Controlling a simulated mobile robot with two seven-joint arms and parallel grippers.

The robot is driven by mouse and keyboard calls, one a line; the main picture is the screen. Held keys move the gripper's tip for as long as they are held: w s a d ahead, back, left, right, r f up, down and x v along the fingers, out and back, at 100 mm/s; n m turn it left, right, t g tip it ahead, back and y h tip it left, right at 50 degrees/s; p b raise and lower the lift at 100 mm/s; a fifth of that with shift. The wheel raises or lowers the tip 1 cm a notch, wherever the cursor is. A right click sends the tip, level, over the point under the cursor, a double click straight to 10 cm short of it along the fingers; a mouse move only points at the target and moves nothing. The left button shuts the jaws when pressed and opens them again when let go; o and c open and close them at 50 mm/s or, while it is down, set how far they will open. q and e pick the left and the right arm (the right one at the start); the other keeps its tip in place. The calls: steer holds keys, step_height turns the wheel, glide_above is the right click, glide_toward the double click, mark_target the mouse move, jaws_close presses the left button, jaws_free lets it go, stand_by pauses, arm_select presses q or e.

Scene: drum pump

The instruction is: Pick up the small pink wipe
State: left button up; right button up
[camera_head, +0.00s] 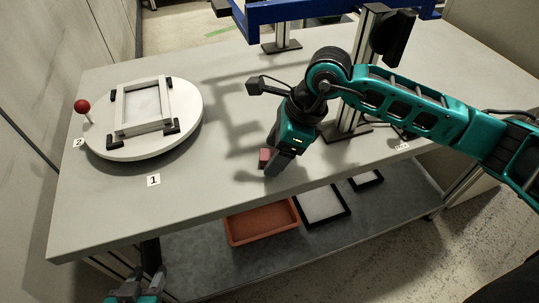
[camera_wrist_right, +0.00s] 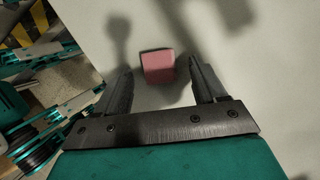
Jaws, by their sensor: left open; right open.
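The small pink wipe (camera_head: 264,157) lies on the grey tabletop near its front edge. In the right wrist view, the wipe (camera_wrist_right: 158,67) sits between and just beyond the two fingertips, apart from both. My right gripper (camera_head: 277,166) is open and points down over it; it also shows in the right wrist view (camera_wrist_right: 160,80). In the head view the gripper hides part of the wipe. My left gripper (camera_head: 136,284) is open and empty at the bottom left, below and in front of the table edge.
A round white turntable (camera_head: 188,112) with a square frame (camera_head: 143,127) and a red knob (camera_head: 82,106) stands at the left of the table (camera_head: 210,186). A metal post (camera_head: 358,70) rises behind my right arm. An orange tray (camera_head: 232,232) and black-rimmed trays (camera_head: 345,212) sit on the lower shelf.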

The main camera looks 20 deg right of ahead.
steer(key=c, duration=1.2)
step_height(320, 180, up, 20)
steer(key=p, duration=0.1)
steer(key=o, duration=0.5)
steer(key=c, duration=0.4)
steer(key=shift+o, duration=0.2)
